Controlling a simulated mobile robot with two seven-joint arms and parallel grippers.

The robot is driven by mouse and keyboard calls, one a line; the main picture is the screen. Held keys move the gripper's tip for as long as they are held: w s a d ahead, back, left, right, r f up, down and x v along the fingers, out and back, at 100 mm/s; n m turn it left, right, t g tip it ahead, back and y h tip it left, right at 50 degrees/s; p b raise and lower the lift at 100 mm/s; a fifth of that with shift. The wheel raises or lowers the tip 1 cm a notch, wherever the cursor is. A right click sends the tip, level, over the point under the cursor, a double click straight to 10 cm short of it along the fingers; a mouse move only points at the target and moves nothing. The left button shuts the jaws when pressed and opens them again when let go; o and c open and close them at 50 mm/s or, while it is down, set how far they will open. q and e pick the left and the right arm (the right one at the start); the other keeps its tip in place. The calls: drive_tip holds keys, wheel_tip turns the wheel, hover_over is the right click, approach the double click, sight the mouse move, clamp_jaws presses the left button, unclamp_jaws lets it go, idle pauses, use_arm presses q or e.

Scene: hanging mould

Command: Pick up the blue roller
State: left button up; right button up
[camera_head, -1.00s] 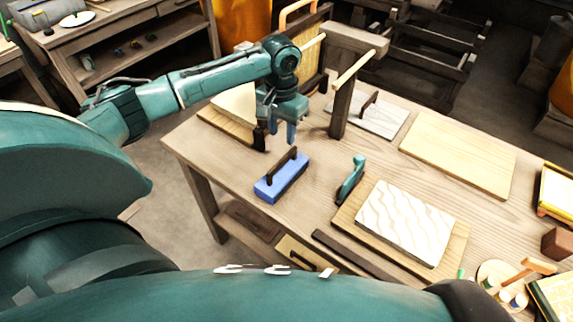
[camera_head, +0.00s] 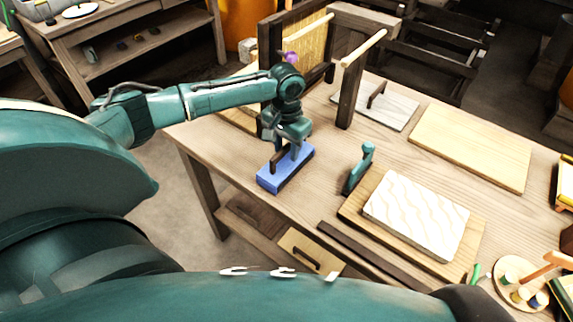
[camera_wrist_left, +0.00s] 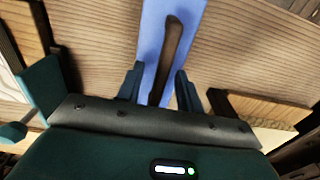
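The blue roller (camera_head: 286,172) looks like a flat blue block with a dark bar handle on top. It lies near the left front edge of the wooden table. My left gripper (camera_head: 285,152) is right above it, pointing down. In the left wrist view, the blue block (camera_wrist_left: 153,40) runs up the picture and its dark handle (camera_wrist_left: 171,50) passes between the two fingers of my left gripper (camera_wrist_left: 160,88). The fingers are apart, with a gap on each side of the handle. My right gripper is not in view.
A teal-handled tool (camera_head: 358,168) stands to the right of the blue block. A white wavy slab (camera_head: 416,215) lies on a wooden board further right. A dark upright post (camera_head: 349,95) and a wooden frame (camera_head: 290,45) stand behind my gripper. A bare board (camera_head: 472,145) lies at the right back.

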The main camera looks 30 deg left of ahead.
use_arm(q)
clamp_jaws()
idle(0.4)
